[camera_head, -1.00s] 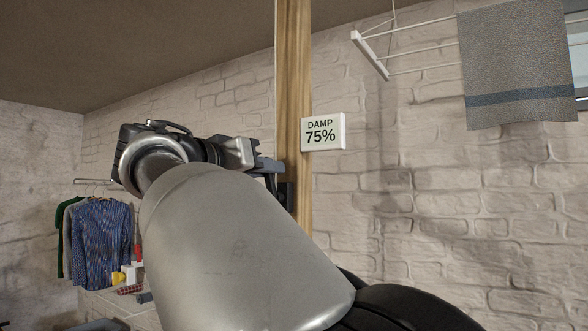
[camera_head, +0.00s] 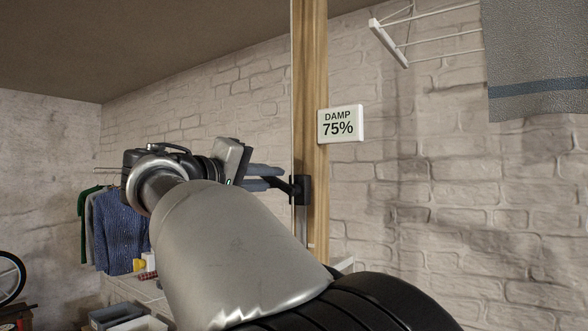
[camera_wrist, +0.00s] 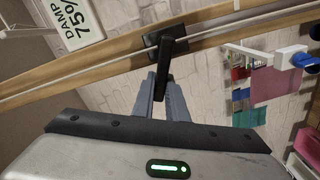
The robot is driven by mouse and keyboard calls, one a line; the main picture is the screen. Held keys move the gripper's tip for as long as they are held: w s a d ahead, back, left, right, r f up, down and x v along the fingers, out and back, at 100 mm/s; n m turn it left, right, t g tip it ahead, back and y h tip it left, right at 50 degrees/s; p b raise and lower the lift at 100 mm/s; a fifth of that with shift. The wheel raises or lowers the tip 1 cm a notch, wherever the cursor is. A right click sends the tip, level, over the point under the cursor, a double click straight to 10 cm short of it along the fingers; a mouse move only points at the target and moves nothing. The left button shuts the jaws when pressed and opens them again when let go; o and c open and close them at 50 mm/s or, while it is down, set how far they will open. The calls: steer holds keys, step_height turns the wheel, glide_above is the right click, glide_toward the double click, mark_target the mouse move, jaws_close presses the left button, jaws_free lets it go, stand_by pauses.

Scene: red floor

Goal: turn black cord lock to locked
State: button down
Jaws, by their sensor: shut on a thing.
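The black cord lock (camera_head: 302,189) is fixed to a wooden post, and its lever points left in the head view, out from the post. The lock also shows in the wrist view (camera_wrist: 166,37), with the lever running from it towards my gripper. My gripper (camera_head: 280,179) is beside the post at the left, its blue-grey fingers shut on the lever. The fingers also show in the wrist view (camera_wrist: 162,92), one on each side of the lever's end. A thin pale cord (camera_wrist: 94,68) runs along the post and past the lock.
The wooden post (camera_head: 315,70) stands upright near a white brick wall. A sign reading DAMP 75% (camera_head: 340,124) hangs right of it. A drying rack with a grey towel (camera_head: 538,60) is at the upper right.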

steer(key=shift+w+a+f+n+p, duration=0.15)
steer(key=shift+f+n, duration=0.25)
steer(key=shift+n, duration=0.45)
steer(key=shift+s+f+n+p, duration=0.1)
steer(key=shift+f+n+p, duration=0.2)
steer(key=shift+n, duration=0.5)
steer(key=shift+w+a+f+n+p, duration=0.1)
steer(key=shift+f+n, duration=0.35)
steer(key=shift+n, duration=0.4)
steer(key=shift+f, duration=0.1)
steer(key=c, duration=1.8)
jaws_free()
steer(key=shift+o, duration=0.2)
steer(key=b+v, duration=0.1)
steer(key=v, duration=1.6)
steer(key=shift+s+a, duration=0.15)
steer(key=shift+s, duration=0.1)
